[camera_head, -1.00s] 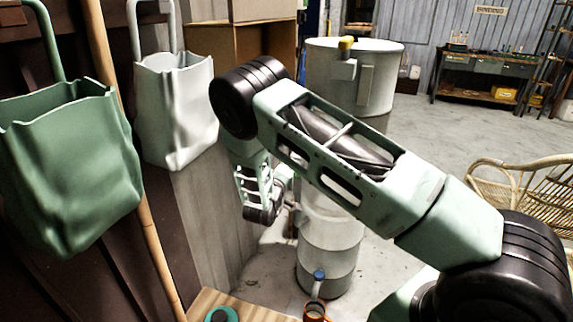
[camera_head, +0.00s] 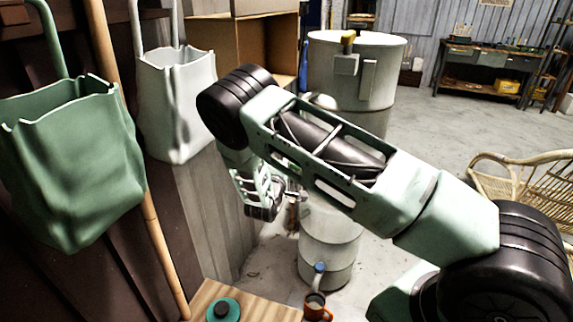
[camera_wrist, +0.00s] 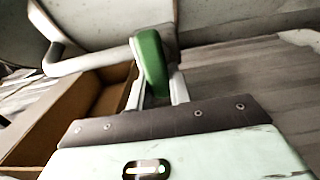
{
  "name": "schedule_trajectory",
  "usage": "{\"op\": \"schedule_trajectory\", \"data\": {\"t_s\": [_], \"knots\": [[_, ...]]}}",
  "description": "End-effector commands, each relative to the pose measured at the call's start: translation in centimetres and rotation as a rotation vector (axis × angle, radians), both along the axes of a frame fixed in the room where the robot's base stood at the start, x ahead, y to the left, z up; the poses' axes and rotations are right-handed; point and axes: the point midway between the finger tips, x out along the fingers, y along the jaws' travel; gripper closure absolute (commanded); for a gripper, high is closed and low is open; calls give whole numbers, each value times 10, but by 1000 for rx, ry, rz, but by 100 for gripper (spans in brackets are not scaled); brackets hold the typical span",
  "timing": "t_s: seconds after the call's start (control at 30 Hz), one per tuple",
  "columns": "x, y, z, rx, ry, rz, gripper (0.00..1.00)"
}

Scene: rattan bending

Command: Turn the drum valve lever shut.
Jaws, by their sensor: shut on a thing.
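The green lever handle (camera_wrist: 150,55) stands between the two pale fingers of my gripper (camera_wrist: 156,74) in the wrist view. My gripper is shut on it. A grey pipe-like part (camera_wrist: 90,63) runs left from beside the lever. In the head view my gripper (camera_head: 294,196) is small, beside the pale drum (camera_head: 328,250). The lever is too small there to judge its angle, and my arm hides part of the drum.
A larger pale vessel (camera_head: 388,75) with a yellow-topped fitting (camera_head: 348,40) stands behind my arm. Green (camera_head: 70,165) and white (camera_head: 175,110) bags hang at left. A wooden top (camera_head: 255,308) holds a mug (camera_head: 317,308). A rattan chair (camera_head: 520,180) stands right.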

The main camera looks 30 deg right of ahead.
Motion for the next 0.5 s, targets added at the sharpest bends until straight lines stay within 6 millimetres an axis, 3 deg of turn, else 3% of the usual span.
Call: {"op": "schedule_trajectory", "data": {"t_s": [0.27, 0.3, 0.33, 0.5], "knots": [[-2, -4, 3, -9, -3, -10, 100], [-2, -4, 3, -8, -3, -10, 69], [-2, -4, 3, -8, -3, -9, 61], [-1, -2, 2, -5, -2, -6, 58]]}}
